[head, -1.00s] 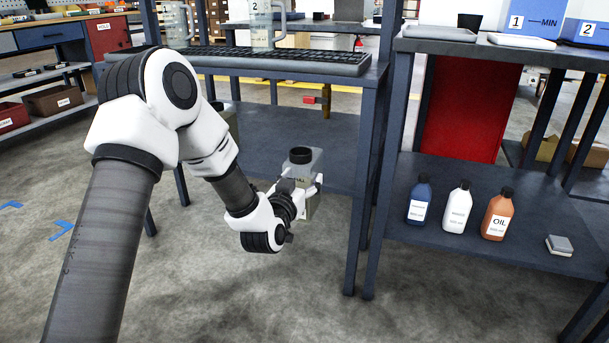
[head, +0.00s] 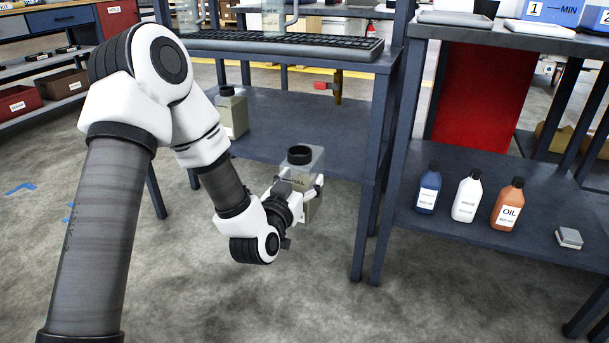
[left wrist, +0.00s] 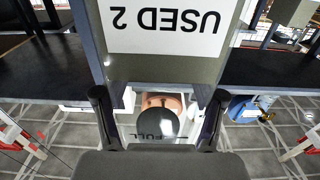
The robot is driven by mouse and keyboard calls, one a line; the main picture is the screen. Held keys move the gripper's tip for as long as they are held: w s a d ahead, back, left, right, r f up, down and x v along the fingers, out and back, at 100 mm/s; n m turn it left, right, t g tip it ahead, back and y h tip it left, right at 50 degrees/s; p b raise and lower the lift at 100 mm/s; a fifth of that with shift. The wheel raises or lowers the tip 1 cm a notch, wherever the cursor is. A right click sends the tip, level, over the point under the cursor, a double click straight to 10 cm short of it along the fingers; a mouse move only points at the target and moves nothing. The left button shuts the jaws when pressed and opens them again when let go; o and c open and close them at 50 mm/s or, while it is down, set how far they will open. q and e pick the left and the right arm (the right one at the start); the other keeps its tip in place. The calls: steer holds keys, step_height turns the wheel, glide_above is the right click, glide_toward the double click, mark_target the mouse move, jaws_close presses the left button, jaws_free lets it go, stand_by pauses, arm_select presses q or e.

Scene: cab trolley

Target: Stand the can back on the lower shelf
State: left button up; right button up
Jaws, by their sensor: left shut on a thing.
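The can (head: 312,160) is grey-green, with a pale translucent-looking upper part and a black cap. It is about upright in the head view, in front of the left rack's lower shelf (head: 300,122). My left gripper (head: 299,188) is shut on it, one finger on each side. In the left wrist view the can (left wrist: 170,64) fills the upper middle, its "USED 2" label upside down, between the fingers of my left gripper (left wrist: 160,100). Whether its base touches anything cannot be told. My right gripper is not in view.
A similar can (head: 232,116) stands at the left of the lower shelf; the shelf's middle looks clear. Rack posts (head: 376,180) rise just right of the held can. On the right rack's shelf stand blue (head: 427,190), white (head: 466,198) and orange oil (head: 507,205) bottles.

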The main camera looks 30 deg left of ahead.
arm_select(q)
steer(key=shift+v, duration=2.65)
